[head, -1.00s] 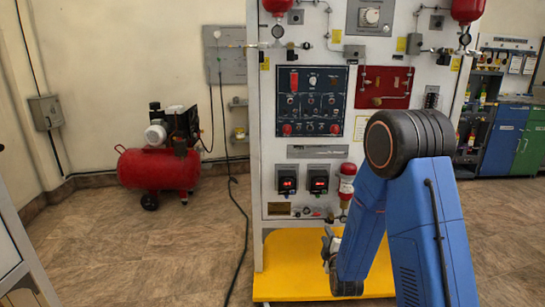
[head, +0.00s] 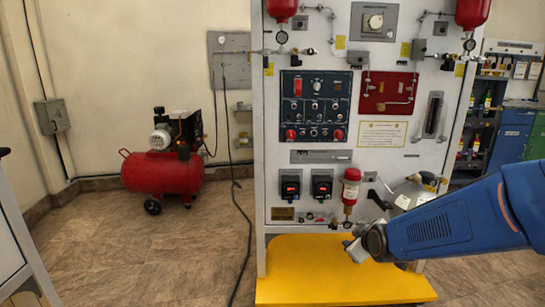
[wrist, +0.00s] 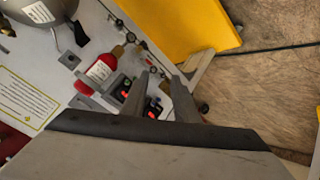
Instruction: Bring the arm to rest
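My gripper (head: 355,249) is in front of the lower part of the trainer panel, above the yellow base, at the end of my blue arm (head: 455,225), which comes in from the right edge. In the wrist view my gripper (wrist: 158,80) has its two grey fingers apart, with nothing held between them. The panel's red cylinder and two small red-lit displays show behind the fingers. Whether the fingers touch anything is hard to tell, but they look clear of the panel.
The white trainer panel (head: 340,155) stands on a yellow base (head: 330,285). A red cylinder (head: 350,190) and a grey rounded tank (head: 412,193) are on its lower right. A red compressor (head: 160,173) stands left. Tiled floor (head: 130,245) at left is free.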

